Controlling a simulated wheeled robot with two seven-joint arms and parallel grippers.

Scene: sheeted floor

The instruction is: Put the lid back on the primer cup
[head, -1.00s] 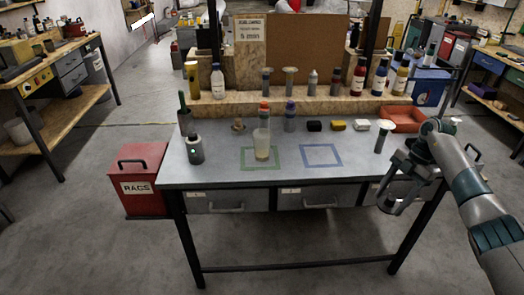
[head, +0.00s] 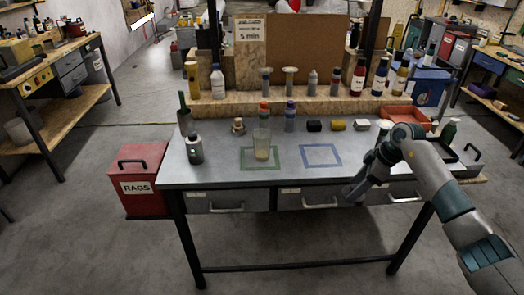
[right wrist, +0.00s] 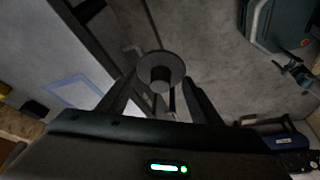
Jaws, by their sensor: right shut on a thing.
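A clear cup (head: 262,148) with pale yellowish contents stands upright inside the green square outline on the grey bench; I take it as the primer cup. My right gripper (head: 354,192) is at the bench's front edge, right of and nearer than the cup. In the right wrist view my right gripper (right wrist: 160,95) is shut on a dark grey round lid (right wrist: 161,63) with a stubby knob towards me. The fingers stand on either side of the knob. The lid cannot be made out in the head view. My left gripper is not in view.
The blue square outline (head: 321,155) on the bench is empty.

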